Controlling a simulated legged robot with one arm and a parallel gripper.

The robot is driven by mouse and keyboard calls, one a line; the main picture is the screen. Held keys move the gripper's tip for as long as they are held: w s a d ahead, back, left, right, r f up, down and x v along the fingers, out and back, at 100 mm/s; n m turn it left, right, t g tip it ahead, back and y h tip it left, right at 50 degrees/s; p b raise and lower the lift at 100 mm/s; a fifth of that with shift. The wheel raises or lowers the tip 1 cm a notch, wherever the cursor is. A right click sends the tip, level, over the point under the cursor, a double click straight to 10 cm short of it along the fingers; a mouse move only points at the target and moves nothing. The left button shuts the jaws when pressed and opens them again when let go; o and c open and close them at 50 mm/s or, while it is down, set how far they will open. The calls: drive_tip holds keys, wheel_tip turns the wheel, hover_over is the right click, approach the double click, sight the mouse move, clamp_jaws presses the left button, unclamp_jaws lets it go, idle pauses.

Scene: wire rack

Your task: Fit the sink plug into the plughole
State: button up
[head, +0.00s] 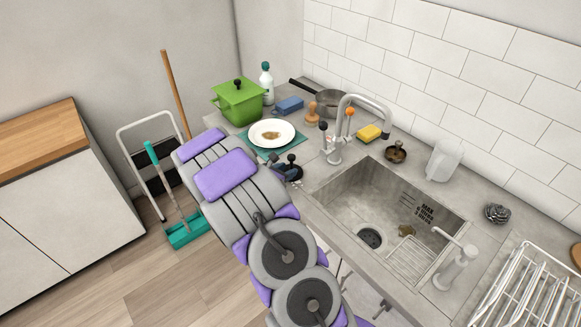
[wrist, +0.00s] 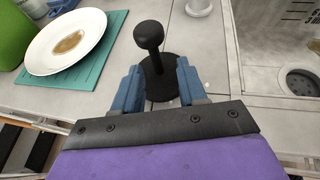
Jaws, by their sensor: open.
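The black sink plug (wrist: 150,38) has a round knob on a stem above a flat disc base. It stands upright on the counter just left of the sink (wrist: 245,75). In the head view the plug (head: 291,158) is partly hidden by my gripper. My gripper (wrist: 158,84) is open, with one blue finger on each side of the plug's base. Whether the fingers touch it I cannot tell. In the head view my gripper (head: 282,170) is low at the counter's front edge. The dark round plughole (head: 370,237) is uncovered in the sink floor; it also shows in the wrist view (wrist: 301,83).
A white plate with food (head: 271,122) on a teal mat and a green pot (head: 238,100) stand left of the plug. A soap dispenser (head: 456,267) and wire rack (head: 525,300) are at right. Brown debris (head: 406,230) lies in the sink.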

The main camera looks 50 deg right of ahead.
drive_tip(key=w+p+v, duration=0.1)
drive_tip(key=v, duration=0.8)
drive_tip(key=s+a+r+m+g+y, duration=0.1)
drive_tip(key=s+a+r+m+g, duration=0.15)
drive_tip(key=s+r+m, duration=0.45)
drive_tip(key=s+a+r+m+g+y, duration=0.2)
drive_tip(key=s+a+r+m, duration=0.3)
drive_tip(key=s, duration=0.5)
drive_tip(key=s+a+r+m+y, duration=0.1)
drive_tip(key=s+a+m+y, duration=0.2)
drive_tip(key=a, duration=0.8)
drive_tip(key=s+a+r+m+t+y, duration=0.1)
drive_tip(key=s+a+r+m+y, duration=0.1)
drive_tip(key=s+a+m+y, duration=0.2)
drive_tip(key=s+a+y, duration=0.3)
drive_tip(key=s+a, duration=0.4)
drive_tip(key=s, duration=0.1)
drive_tip(key=shift+a+m, duration=0.3)
drive_tip(key=shift+a, duration=0.05)
drive_tip(key=shift+o, duration=0.2)
drive_tip(key=shift+s+r, duration=0.1)
drive_tip(key=shift+r, duration=0.05)
